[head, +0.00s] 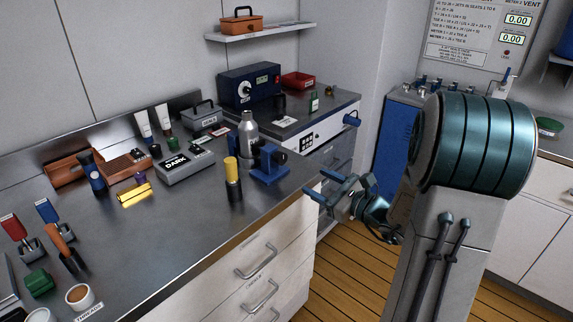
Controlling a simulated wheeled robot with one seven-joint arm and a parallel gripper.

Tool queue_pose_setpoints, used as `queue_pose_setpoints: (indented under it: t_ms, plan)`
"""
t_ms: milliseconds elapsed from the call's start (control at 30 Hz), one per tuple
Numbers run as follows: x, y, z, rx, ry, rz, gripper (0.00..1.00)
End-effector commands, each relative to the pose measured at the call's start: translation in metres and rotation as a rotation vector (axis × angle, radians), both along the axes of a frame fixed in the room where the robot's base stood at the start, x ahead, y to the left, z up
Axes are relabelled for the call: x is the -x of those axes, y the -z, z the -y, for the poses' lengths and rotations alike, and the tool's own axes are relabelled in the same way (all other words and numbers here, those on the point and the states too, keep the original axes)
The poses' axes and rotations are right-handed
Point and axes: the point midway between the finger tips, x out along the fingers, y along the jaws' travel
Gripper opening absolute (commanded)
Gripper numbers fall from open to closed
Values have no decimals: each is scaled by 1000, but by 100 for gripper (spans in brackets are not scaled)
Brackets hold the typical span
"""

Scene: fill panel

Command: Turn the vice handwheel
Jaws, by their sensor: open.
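A small blue vice (268,176) stands on the grey bench top near its front right corner. A dark round part (281,158) shows on its right side and may be the handwheel; it is too small to make out clearly. My gripper (318,186) is just right of the bench corner, to the right of the vice and apart from it. Its two blue-tipped fingers point left toward the vice. They are spread, with nothing between them.
Left of the vice stand a yellow-topped dark cylinder (233,186) and a silver bottle (248,134). The white drawers (262,268) have protruding handles. The wooden floor (345,275) right of them is clear.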

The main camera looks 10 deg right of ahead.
Motion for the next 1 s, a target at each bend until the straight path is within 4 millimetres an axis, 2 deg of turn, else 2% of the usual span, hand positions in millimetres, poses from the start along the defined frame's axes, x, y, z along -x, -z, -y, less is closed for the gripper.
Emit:
queue_pose_setpoints:
  t_ms: [67,167,267,700,833,1000]
  plan:
    - [-4,2,9,-24,33,3,55]
    - [-11,2,9,-34,47,4,55]
    - [-22,1,1,-32,45,5,55]
    - [-98,1,-46,-32,44,5,55]
    - [-113,1,-55,-31,44,5,55]
    - [-121,2,-60,-32,44,4,55]
